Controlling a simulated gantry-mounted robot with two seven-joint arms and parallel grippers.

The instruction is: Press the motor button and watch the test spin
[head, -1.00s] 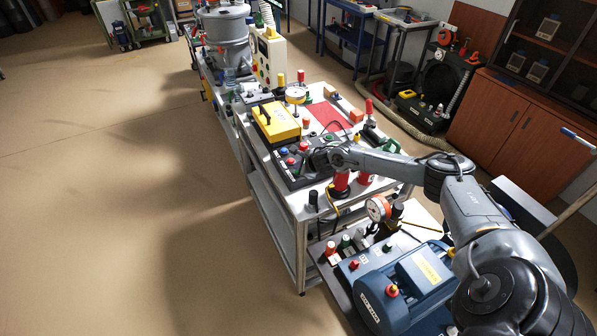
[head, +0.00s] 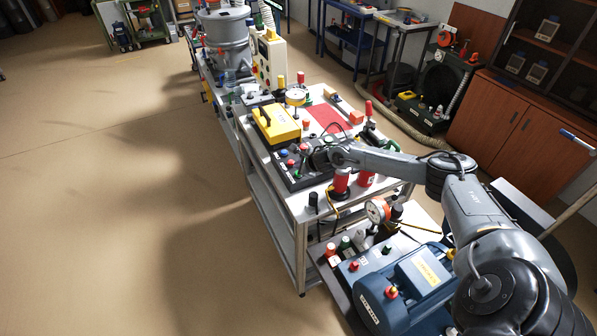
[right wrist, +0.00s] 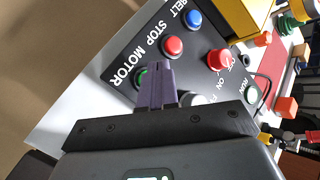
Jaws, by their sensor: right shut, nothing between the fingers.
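A dark control panel (head: 283,174) lies on the table, with white labels BELT, STOP and MOTOR. In the right wrist view it carries a blue button (right wrist: 193,18) by BELT, a red button (right wrist: 173,46) by STOP and a green motor button (right wrist: 141,77) by MOTOR. My right gripper (right wrist: 153,66) is shut and empty. Its purple fingertips partly cover the green button; whether they touch it, I cannot tell. In the head view my right gripper (head: 308,161) is low over the panel. My left gripper is not in view.
A yellow case (head: 276,124) stands just behind the panel. A red knob (right wrist: 219,60) and a pale button (right wrist: 195,99) sit near the fingers. Red cylinders (head: 341,180) stand close under the arm. A blue motor (head: 405,285) is on the lower front stand.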

